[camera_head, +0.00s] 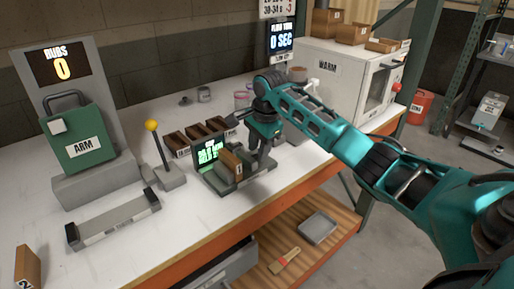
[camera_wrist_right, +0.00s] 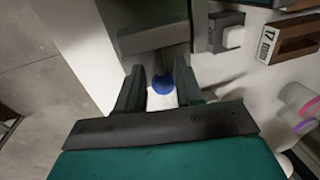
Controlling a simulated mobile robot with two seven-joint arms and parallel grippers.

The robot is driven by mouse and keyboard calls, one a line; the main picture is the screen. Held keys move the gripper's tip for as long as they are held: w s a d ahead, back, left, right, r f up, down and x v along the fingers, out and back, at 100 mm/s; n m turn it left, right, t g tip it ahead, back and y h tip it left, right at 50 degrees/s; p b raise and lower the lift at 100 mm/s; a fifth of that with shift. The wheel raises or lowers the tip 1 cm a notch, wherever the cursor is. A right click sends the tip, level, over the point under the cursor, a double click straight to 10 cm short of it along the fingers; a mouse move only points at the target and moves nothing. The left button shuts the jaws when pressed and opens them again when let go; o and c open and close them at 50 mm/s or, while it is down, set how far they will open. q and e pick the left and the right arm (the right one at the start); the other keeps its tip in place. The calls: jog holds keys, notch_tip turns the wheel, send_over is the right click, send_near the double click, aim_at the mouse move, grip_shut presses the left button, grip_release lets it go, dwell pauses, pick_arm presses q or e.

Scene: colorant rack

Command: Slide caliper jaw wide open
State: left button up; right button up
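A grey bench device with a lit green readout (camera_head: 209,153), which looks like the caliper, stands mid-bench. A wooden block (camera_head: 231,163) sits on its base beside the readout; the jaw is not clearly visible. My right gripper (camera_head: 257,165) points down at the right part of this device. In the wrist view my right gripper (camera_wrist_right: 161,88) is open, its two dark fingers spread on either side of a round blue knob (camera_wrist_right: 163,84). Gaps show between knob and fingers, so I see no grip on it. My left gripper is not in view.
Small wooden blocks (camera_head: 197,134) stand behind the device. A yellow-topped lever (camera_head: 152,126) and a green ARM box (camera_head: 77,141) are to the left. A long grey fixture (camera_head: 112,219) lies in front left. A white WARM cabinet (camera_head: 338,79) stands behind my right arm.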

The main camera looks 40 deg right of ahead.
aim_at(264, 165)
jog(key=shift+a, duration=0.1)
jog(key=shift+r, duration=0.3)
notch_tip(264, 165, up, 12)
jog(key=s, duration=0.2)
jog(key=shift+s, duration=0.3)
dwell(0.3)
